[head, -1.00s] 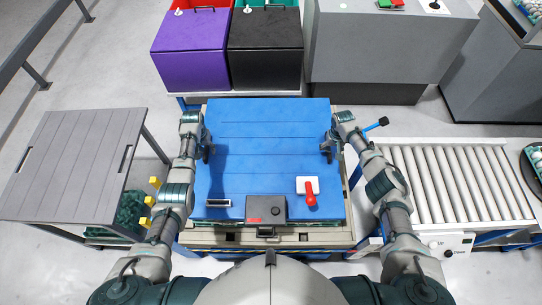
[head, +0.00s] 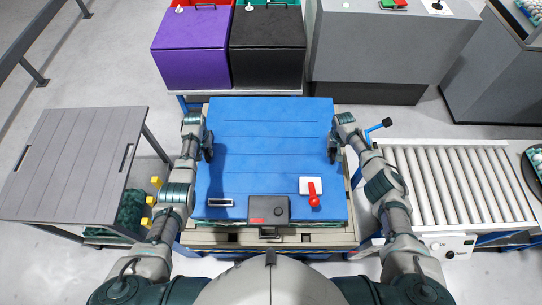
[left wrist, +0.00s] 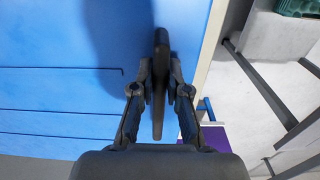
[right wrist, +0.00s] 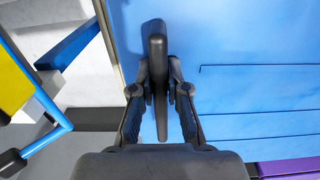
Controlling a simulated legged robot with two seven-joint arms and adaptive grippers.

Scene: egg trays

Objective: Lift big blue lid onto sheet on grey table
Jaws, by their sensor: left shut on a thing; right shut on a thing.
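The big blue lid (head: 265,160) lies flat in the middle of the head view, on top of a pale frame in front of me. My left gripper (head: 208,150) is shut on a dark upright handle at the lid's left edge; the handle (left wrist: 158,110) shows between the fingers in the left wrist view. My right gripper (head: 333,152) is shut on a matching handle (right wrist: 157,50) at the lid's right edge. The grey table (head: 70,165) stands at the left with a slotted top and nothing lying on it. I cannot tell a separate sheet from its top.
A red lever (head: 313,199) and a dark box (head: 268,209) sit at the lid's near side. A roller conveyor (head: 455,180) stands at the right. Purple (head: 192,55) and black (head: 266,55) bins and a grey cabinet (head: 390,45) stand behind. Yellow blocks (head: 150,201) are beside the table.

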